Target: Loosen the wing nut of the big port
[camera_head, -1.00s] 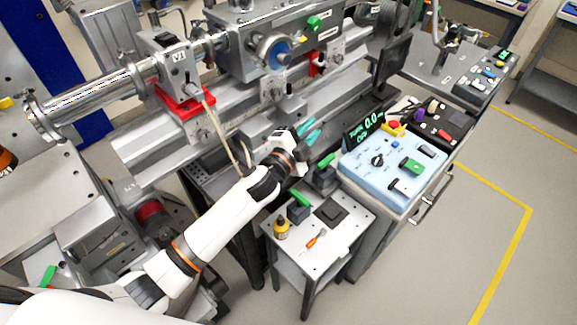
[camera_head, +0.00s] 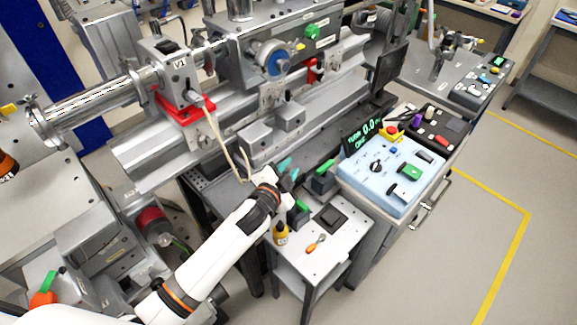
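The steel chamber (camera_head: 235,62) stands on the rail at the top centre. On its front is a round port with a blue centre (camera_head: 277,62); I cannot tell whether this is the big port. No wing nut can be made out at this size. My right gripper is not in view.
A small table (camera_head: 336,262) holds a yellow bottle (camera_head: 281,233), green-handled items and an orange-handled tool (camera_head: 315,244). A pale blue control box (camera_head: 385,178) stands to the right. A beam pipe (camera_head: 90,100), red-based valve (camera_head: 186,108) and hanging cable lie left. The right floor is clear.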

